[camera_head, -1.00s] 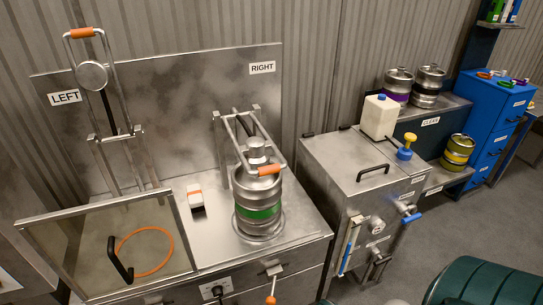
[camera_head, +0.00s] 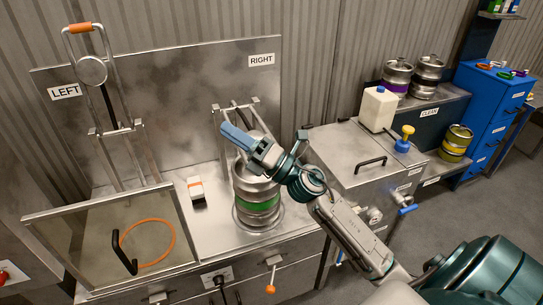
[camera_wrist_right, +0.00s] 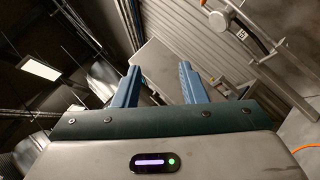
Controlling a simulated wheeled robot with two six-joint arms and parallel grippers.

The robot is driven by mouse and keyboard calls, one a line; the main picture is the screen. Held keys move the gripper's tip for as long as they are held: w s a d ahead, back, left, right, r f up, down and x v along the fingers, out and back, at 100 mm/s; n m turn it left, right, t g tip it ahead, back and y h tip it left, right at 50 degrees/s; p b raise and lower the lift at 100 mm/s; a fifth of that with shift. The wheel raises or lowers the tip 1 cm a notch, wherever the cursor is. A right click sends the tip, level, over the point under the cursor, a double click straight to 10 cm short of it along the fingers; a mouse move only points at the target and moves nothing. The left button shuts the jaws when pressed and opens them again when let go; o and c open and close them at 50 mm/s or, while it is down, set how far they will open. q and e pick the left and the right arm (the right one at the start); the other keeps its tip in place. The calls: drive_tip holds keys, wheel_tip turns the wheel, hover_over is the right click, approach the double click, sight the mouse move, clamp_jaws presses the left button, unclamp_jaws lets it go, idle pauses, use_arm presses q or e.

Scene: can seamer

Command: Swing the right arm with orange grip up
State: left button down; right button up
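The right arm (camera_head: 256,113) of the can seamer is a metal frame lowered over a keg (camera_head: 258,206) with a green band. Its orange grip is hidden behind my right gripper (camera_head: 238,137), which overlaps the frame and keg top in the head view. The blue fingers of this gripper also show in the wrist view (camera_wrist_right: 161,82), apart with nothing between them, so it is open. I cannot tell whether it touches the frame. The left arm (camera_head: 109,80) of the seamer stands upright, its orange grip (camera_head: 81,28) at the top. My left gripper is not in view.
A framed clear panel (camera_head: 190,240) with a black handle stands at the front left. A small white and orange box (camera_head: 196,191) lies on the steel bench. A steel cabinet (camera_head: 335,150) with a white jug (camera_head: 378,108) stands to the right.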

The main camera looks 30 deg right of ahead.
drive_tip(key=d+f+n+g+h, duration=0.2)
drive_tip(key=d+n+g+h, duration=0.4)
drive_tip(key=d+n+g, duration=0.25)
drive_tip(key=d+f+n+g+h, duration=0.3)
drive_tip(key=d+n+g+h, duration=0.3)
drive_tip(key=n, duration=0.4)
drive_tip(key=shift+g+y, duration=0.6)
drive_tip(key=shift+g, duration=0.15)
drive_tip(key=p+x, duration=0.1)
drive_tip(key=x, duration=0.2)
drive_tip(key=p+x, duration=0.1)
drive_tip(key=x, duration=0.1)
drive_tip(key=w+d+x, duration=0.1)
drive_tip(key=x, duration=0.2)
drive_tip(key=shift+w+a+f+p, duration=0.1)
drive_tip(key=shift+a+f+p, duration=0.05)
drive_tip(key=shift+f+p, duration=0.2)
drive_tip(key=shift+w+a+f, duration=0.15)
drive_tip(key=shift+w+f, duration=0.05)
drive_tip(key=shift+f, duration=0.45)
clamp_jaws()
